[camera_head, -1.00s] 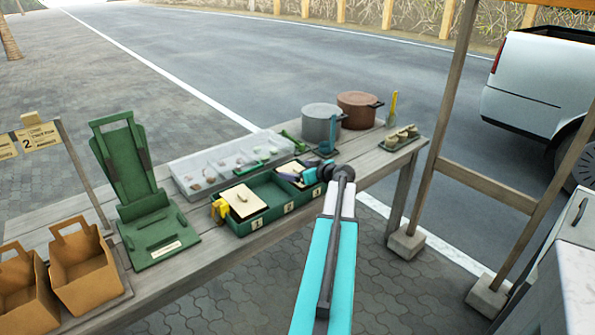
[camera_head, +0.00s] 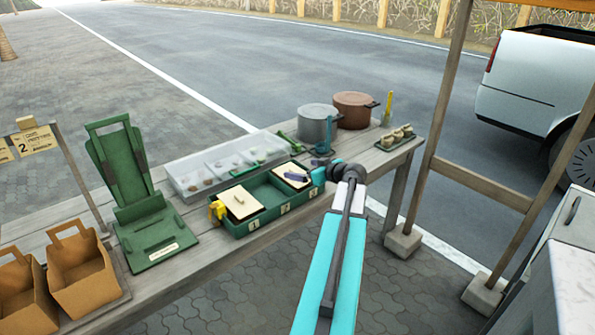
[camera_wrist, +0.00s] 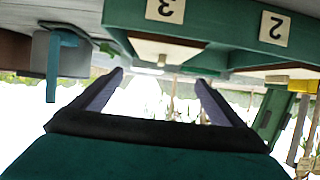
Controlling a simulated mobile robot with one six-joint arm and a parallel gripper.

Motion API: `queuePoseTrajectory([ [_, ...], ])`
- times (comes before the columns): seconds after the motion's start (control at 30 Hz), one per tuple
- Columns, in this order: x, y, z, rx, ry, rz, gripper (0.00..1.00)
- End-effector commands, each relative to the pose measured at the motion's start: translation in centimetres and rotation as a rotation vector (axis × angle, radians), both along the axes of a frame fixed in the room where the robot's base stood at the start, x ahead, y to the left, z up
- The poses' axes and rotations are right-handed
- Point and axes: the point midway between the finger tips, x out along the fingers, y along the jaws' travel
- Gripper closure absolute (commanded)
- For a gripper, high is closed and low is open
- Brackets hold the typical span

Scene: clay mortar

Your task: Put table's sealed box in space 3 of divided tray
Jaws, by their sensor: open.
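The divided green tray (camera_head: 262,217) stands on the table with numbered labels along its front. A cream-topped box (camera_head: 291,171) sits in space 3, at the tray's right end; its top edge also shows in the wrist view (camera_wrist: 165,48). Another cream-topped box (camera_head: 240,203) lies in space 1. The middle space looks empty. My gripper (camera_head: 304,178) is at the right end of the tray, with a dark finger over the box in space 3. In the upside-down wrist view, its fingers (camera_wrist: 160,78) are spread apart with nothing held between them.
A clear compartment case (camera_head: 215,165) lies behind the tray. A green stand (camera_head: 150,225) and brown paper baskets (camera_head: 80,270) are to the left.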

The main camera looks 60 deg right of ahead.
Motion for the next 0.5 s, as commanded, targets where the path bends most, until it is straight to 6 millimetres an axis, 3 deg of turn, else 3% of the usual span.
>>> queuePoseTrajectory([
  [0.2,-3.1,1.1,1.3,-0.001,-0.001,-0.002,0.07],
  [0.5,-5.1,1.7,2.2,0.0,0.0,0.0,0.07],
])
